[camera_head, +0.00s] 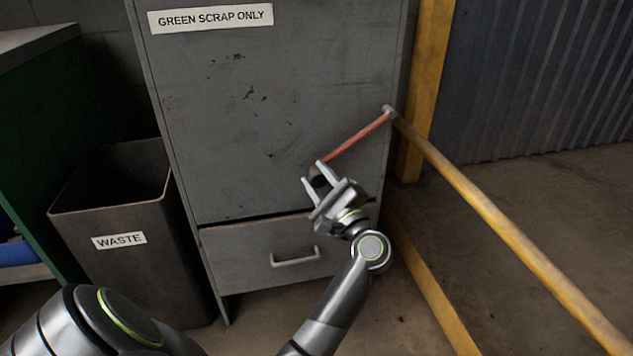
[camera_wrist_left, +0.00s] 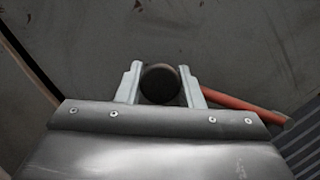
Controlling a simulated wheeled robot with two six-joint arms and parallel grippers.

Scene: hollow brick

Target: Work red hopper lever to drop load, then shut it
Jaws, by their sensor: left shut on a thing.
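The red lever (camera_head: 355,140) runs from a pivot (camera_head: 389,111) on the right edge of the grey hopper (camera_head: 250,120) down and left to a dark round knob (camera_head: 317,175). My left gripper (camera_head: 314,172) is shut on the knob, its fingers on either side of it. In the left wrist view the knob (camera_wrist_left: 160,84) sits between the two fingers, with the red bar (camera_wrist_left: 235,104) going off to the right. The hopper is labelled "GREEN SCRAP ONLY"; its inside is hidden. My right gripper is not in view.
Below the lever is a grey drawer front (camera_head: 240,260) with a handle (camera_head: 295,256) and a dark gap along its top. A waste bin (camera_head: 110,270) stands left of the hopper. A yellow rail (camera_head: 500,220) runs down the right side. Open floor lies further right.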

